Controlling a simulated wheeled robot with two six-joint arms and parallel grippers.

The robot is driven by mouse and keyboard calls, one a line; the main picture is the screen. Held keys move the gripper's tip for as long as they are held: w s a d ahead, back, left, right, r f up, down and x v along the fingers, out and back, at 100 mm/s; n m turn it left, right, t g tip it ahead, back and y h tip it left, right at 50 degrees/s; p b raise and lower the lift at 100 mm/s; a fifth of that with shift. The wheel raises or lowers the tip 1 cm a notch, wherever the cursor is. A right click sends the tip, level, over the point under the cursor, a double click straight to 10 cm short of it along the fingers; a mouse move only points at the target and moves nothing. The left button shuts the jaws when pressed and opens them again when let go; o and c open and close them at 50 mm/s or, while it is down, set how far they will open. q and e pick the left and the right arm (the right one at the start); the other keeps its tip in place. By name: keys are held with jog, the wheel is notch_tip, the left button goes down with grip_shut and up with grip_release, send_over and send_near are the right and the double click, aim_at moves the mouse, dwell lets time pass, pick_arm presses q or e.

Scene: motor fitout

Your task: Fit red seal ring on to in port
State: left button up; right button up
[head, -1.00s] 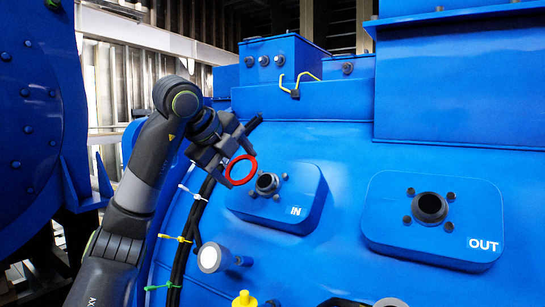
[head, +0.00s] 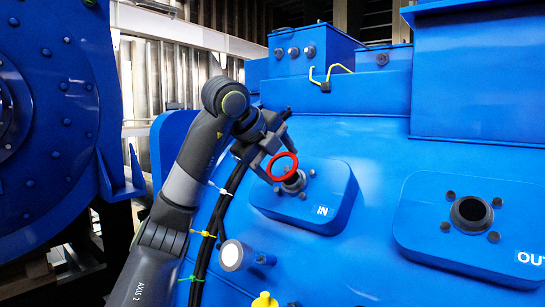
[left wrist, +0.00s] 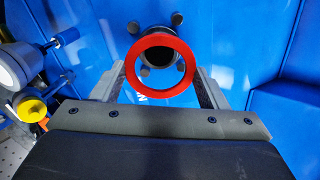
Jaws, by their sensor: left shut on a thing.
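The red seal ring (head: 269,168) is held between the fingertips of my left gripper (head: 276,160), which is shut on it. In the left wrist view the ring (left wrist: 191,70) spans the gap between the two fingers. The in port (head: 294,181) is a dark round stub on a raised blue pad marked IN. The ring is just up and left of the stub in the head view and partly overlaps it. In the left wrist view the port (left wrist: 153,33) shows behind and through the ring, above the ring's centre. The ring appears apart from the stub. My right gripper is not in view.
Bolts surround the in port. The out port (head: 471,214) is on another blue pad to the right. Black cables with coloured ties run behind my left arm. A white-faced gauge (head: 231,256) and a yellow cap (head: 265,300) stick out below.

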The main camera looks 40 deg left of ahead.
aim_at(288, 184)
pick_arm(q)
jog(key=shift+w+f, duration=0.5)
jog(key=shift+f, duration=0.05)
jog(key=shift+x, duration=0.95)
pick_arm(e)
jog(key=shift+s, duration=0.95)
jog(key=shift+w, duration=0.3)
pick_arm(q)
jog(key=shift+x, duration=1.2)
jog(key=o, duration=1)
jog(key=shift+r, duration=0.1)
jog(key=shift+a, duration=0.1)
